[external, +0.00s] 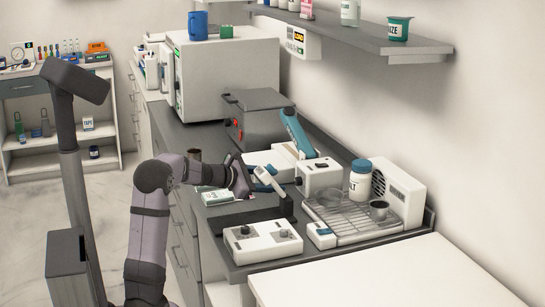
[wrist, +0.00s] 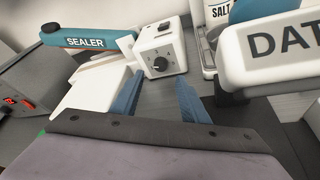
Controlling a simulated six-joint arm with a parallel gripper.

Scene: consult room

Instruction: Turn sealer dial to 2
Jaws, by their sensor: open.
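The sealer has a raised teal arm (external: 296,130), labelled SEALER (wrist: 85,42) in the wrist view. Next to it stands a white control box (external: 320,177) with a black dial (wrist: 160,64) on its front. The dial's setting is too small to read. My gripper (external: 254,181) is to the left of the control box in the external view. In the wrist view its two blue fingers (wrist: 158,98) are apart with nothing between them. They point toward the box, short of the dial and not touching it.
A white handle (wrist: 275,50) marked "DAT" looms close at the right of the wrist view. A grey box (external: 255,120) stands behind.

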